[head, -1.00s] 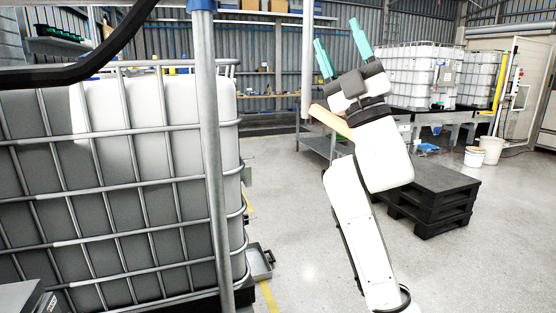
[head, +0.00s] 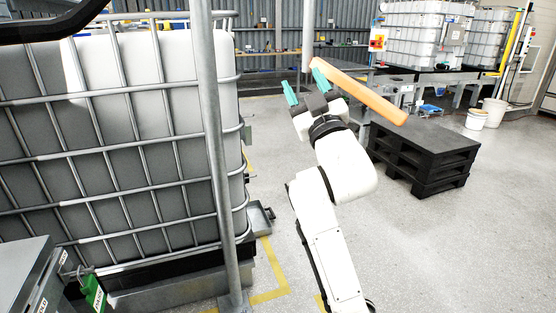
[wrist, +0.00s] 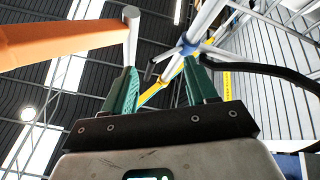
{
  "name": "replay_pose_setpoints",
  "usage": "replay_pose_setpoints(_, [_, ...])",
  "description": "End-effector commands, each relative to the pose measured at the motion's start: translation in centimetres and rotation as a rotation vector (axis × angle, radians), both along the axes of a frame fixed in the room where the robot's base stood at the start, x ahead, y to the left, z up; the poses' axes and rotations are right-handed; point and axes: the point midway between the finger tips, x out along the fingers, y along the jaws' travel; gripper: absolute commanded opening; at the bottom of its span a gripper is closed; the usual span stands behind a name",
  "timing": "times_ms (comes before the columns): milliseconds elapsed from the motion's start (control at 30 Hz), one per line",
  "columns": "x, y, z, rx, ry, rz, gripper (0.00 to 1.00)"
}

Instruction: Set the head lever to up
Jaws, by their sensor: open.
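An orange bar (head: 360,92), which looks like the head lever, slants down to the right in the head view. A grey upright rod (head: 307,35) meets or passes near its upper left end; I cannot tell which. The bar (wrist: 65,42) also crosses the upper left of the wrist view, with a grey cylinder (wrist: 131,45) at its right end. My gripper (head: 306,86) is open and empty, its teal fingers pointing up beside the bar's left end. In the wrist view the cylinder stands just beyond the left finger of my gripper (wrist: 161,90); no contact shows.
A caged white tank (head: 110,130) fills the left, with a steel post (head: 210,150) in front of it. A black pallet stack (head: 425,155) stands at right, near white buckets (head: 485,115). A dark hose (wrist: 265,70) crosses the wrist view's right. Centre floor is clear.

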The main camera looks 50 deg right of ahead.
Motion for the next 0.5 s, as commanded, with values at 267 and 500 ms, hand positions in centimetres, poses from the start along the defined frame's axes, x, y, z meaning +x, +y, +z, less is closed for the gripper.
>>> replay_pose_setpoints(267, [1.5,1.1,-4.8,0.134,0.095,0.043,0.57])
replay_pose_setpoints(500, [2.3,2.3,-8.9,0.238,0.183,0.074,0.57])
